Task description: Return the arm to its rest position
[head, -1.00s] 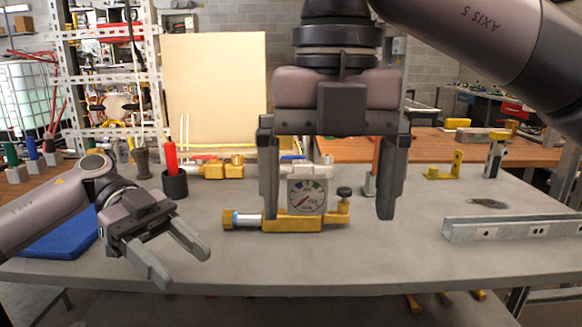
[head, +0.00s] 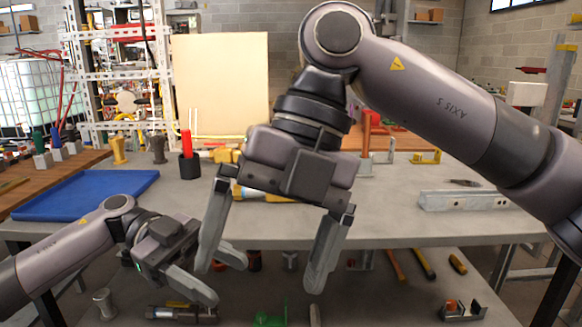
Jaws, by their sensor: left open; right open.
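My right arm comes in from the right, and its gripper (head: 262,272) hangs open and empty, pointing down in front of the table's front edge. My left gripper (head: 225,278) is open at the lower left, its fingers pointing right and down. The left fingertips appear close to the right gripper's left finger; I cannot tell whether they touch. A brass gauge fitting (head: 262,196) lies on the table behind the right gripper, mostly hidden by it; its dial does not show.
The grey table (head: 400,228) holds a blue tray (head: 85,194), a black cup with a red marker (head: 189,166) and a metal channel (head: 462,200). Below it, a lower shelf carries a green part (head: 270,316), several tools and a metal bracket (head: 463,310).

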